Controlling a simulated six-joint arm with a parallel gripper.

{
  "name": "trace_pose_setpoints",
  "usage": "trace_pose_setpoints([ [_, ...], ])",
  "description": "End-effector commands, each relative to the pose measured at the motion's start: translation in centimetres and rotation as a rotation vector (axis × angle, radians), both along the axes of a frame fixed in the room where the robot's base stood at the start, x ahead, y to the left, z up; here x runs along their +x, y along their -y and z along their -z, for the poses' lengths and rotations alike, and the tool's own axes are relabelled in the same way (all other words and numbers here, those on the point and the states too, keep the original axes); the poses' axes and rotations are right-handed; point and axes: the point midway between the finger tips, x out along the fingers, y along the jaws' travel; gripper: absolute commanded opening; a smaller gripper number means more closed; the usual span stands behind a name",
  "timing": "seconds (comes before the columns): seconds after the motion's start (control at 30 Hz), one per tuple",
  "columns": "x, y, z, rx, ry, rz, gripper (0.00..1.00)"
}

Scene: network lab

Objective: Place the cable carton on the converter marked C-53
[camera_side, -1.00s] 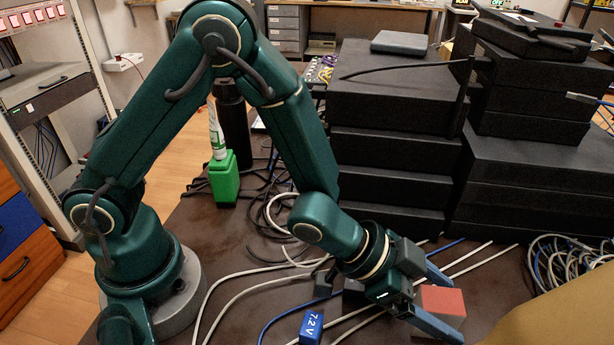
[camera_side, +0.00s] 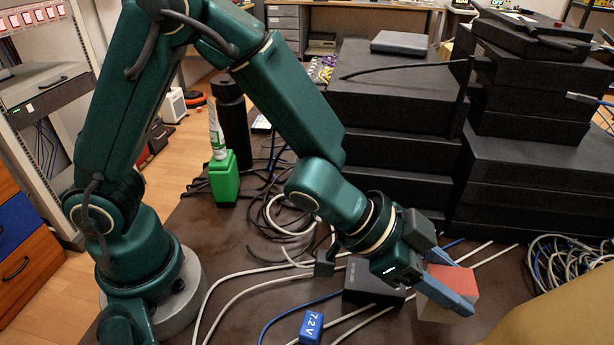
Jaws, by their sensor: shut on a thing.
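The cable carton (camera_side: 434,308), a pale box with a red top, is at the lower right of the side view. My gripper (camera_side: 461,288) is shut on it, with one blue-grey finger along its far side and one across its near side. The carton looks slightly raised off the table, but its underside is hard to judge. A low black box (camera_side: 370,282), probably the converter, lies on the table just left of the carton. Faint marks show on its top edge, but I cannot read C-53. My wrist covers part of it.
A blue block marked 7.2 V (camera_side: 311,328) lies at the front. Loose white and blue cables cross the table around the black box.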

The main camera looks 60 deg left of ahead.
Motion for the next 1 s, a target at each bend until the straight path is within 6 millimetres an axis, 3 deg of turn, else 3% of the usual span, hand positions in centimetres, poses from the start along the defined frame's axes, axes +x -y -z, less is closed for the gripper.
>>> trace_pose_setpoints([
  [0.7,1.6,-8.5,-5.0,-0.001,0.004,-0.005,0.00],
  [1.0,2.0,-11.0,-6.5,0.001,0.001,-0.001,0.00],
])
